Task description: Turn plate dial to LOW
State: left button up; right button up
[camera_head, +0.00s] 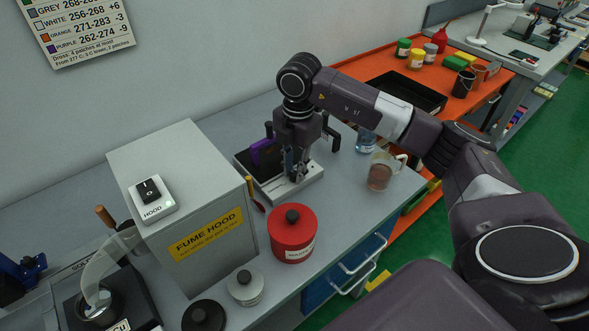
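A low silver-grey unit with a dark top (311,184), which looks like the plate, sits on the grey bench right of the fume hood box. My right gripper (292,174) points down over its middle, close to or touching it. Whether its fingers are apart or closed is too small and dark to tell. A purple piece (262,152) stands on or behind the plate's left side. No dial or LOW marking can be made out; my gripper covers part of the plate. My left gripper is not in view.
The fume hood box (205,250) stands left of the plate, with a HOOD switch (151,195) on top. A red lidded pot (292,235) stands in front. A glass beaker (380,172) and a blue-tinted container (366,141) stand to the right. An orange bench (375,66) lies beyond.

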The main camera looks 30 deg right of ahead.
jog(key=o, duration=0.4)
jog(key=shift+c, duration=0.2)
jog(key=shift+s, duration=0.1)
jog(key=shift+s+d+r, duration=0.1)
jog(key=shift+s+r, duration=0.05)
jog(key=shift+r, duration=3.95)
jog(key=shift+r, duration=0.1)
